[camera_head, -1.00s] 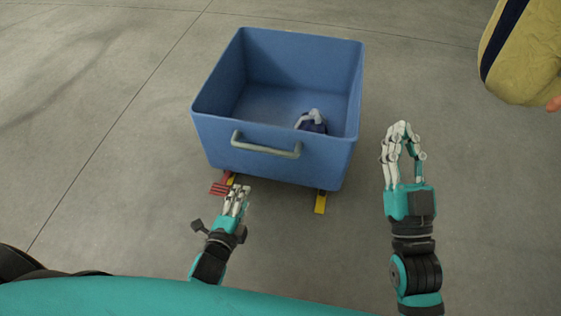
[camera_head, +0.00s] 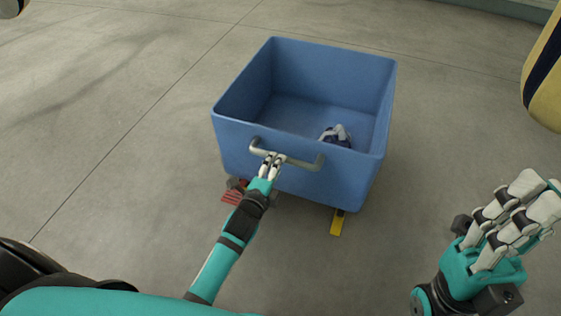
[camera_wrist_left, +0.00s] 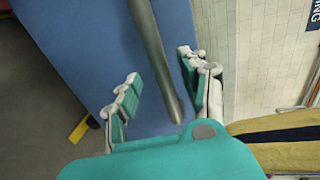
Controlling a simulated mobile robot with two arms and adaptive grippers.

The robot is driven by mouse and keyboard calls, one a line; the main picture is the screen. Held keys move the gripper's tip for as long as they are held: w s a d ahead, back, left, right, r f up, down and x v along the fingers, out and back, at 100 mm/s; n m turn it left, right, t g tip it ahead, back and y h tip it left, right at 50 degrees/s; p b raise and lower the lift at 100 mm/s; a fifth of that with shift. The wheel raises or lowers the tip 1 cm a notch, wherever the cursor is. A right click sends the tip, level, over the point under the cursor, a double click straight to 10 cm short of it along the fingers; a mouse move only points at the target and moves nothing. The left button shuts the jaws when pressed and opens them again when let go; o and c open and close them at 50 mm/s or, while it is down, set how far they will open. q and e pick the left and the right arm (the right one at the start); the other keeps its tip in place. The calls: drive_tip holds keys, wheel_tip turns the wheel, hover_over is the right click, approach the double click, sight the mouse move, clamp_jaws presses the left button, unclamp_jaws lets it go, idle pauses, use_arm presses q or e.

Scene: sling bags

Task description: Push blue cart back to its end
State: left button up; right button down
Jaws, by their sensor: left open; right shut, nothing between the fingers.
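The blue cart (camera_head: 330,75) is an open blue bin on the grey floor, with a grey handle (camera_head: 303,163) on its near wall. A dark blue and white bag (camera_head: 336,135) lies inside it near the front right. My left gripper (camera_head: 271,160) is at the left part of the handle. In the left wrist view its open fingers (camera_wrist_left: 163,85) stand on either side of the grey handle bar (camera_wrist_left: 155,55), in front of the blue wall (camera_wrist_left: 85,50). I cannot tell whether they touch it. My right gripper (camera_head: 525,205) is shut and empty, to the right of the cart.
A red piece (camera_head: 233,196) and a yellow piece (camera_head: 337,222) show at the floor under the cart's front edge. A yellow and dark blue item (camera_head: 547,75) is at the right edge. The floor left of the cart is clear.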

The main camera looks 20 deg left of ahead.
use_arm(q)
drive_tip(key=shift+b+x, duration=0.65)
drive_tip(key=shift+x, duration=1.7)
clamp_jaws()
drive_tip(key=shift+f, duration=0.15)
